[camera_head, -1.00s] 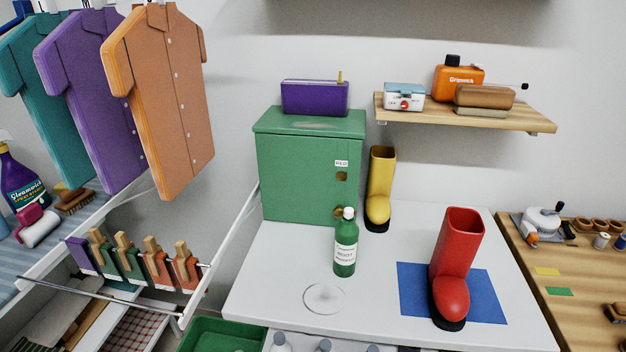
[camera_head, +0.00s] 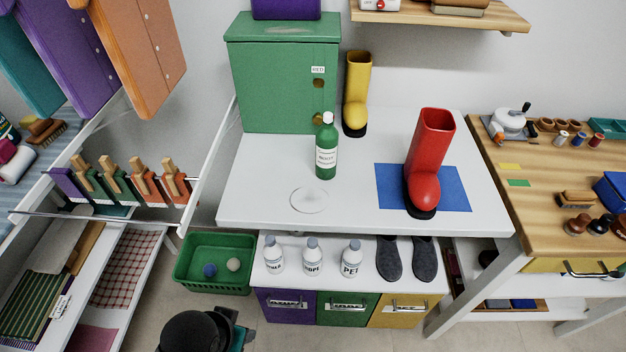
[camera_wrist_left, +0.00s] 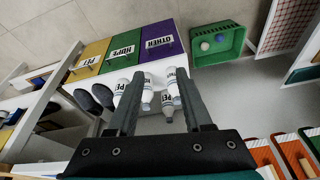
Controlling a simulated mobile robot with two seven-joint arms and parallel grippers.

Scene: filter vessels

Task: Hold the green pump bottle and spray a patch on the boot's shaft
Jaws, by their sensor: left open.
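The green bottle (camera_head: 326,158) with a white top and white label stands upright on the white table, in front of the green cabinet. The red boot (camera_head: 430,145) stands upright on a blue mat (camera_head: 456,192) to its right, with its dark sole on the mat and its toe facing forward. My left gripper (camera_wrist_left: 158,88) shows in the left wrist view with two dark fingers apart and nothing held between them. White bottles show beyond the fingers. The green bottle and the boot are not in the left wrist view. My right gripper is in neither view.
A thin circle (camera_head: 309,200) marks the table left of the mat. A yellow boot (camera_head: 357,90) stands beside the green cabinet (camera_head: 283,85). White bottles (camera_head: 312,256) and dark slippers (camera_head: 389,259) sit on a lower shelf. A green crate (camera_head: 214,279) is at lower left.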

